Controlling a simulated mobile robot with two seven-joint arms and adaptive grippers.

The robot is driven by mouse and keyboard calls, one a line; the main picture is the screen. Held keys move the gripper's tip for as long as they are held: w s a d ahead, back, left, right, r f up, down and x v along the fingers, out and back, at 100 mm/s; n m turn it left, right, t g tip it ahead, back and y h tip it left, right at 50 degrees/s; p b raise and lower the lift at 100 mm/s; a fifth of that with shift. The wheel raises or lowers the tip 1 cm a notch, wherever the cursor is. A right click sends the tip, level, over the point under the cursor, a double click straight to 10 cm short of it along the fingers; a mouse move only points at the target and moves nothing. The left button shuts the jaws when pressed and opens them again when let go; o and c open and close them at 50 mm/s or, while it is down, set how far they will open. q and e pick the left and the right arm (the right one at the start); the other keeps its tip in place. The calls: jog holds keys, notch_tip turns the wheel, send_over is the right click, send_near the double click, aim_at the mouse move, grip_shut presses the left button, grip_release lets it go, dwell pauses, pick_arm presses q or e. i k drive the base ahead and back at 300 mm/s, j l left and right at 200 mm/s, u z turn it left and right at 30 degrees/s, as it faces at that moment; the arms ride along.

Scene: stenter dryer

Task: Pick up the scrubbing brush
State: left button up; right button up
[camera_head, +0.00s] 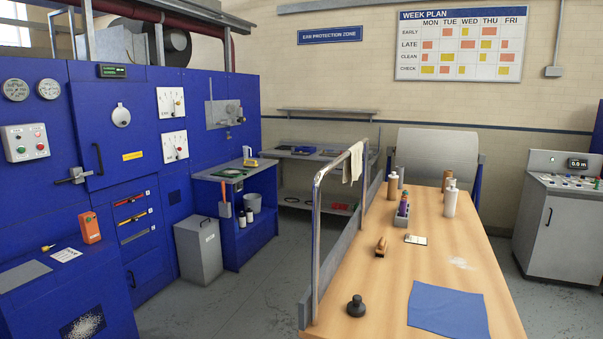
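A small brown wooden object (381,247) that looks like the scrubbing brush lies on the wooden table (465,230), near its left edge. Its bristles are too small to make out. Neither of my grippers shows in the head view.
The table also bears a blue cloth (447,309), a black knob-like object (356,307), a white card (415,239), a caddy (401,217) and several bottles. A metal rail (316,240) with a hanging cloth (354,162) runs along its left side. Floor (240,305) left of it is clear.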

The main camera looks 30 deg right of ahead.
aim_at(254, 166)
jog(key=z, duration=0.2)
jog(key=i+u, duration=0.1)
jog(key=i, duration=1.6)
jog(key=i+l+u, duration=0.15)
jog(key=i, duration=0.7)
jog(key=i+l+u, duration=0.1)
jog(key=i, duration=0.75)
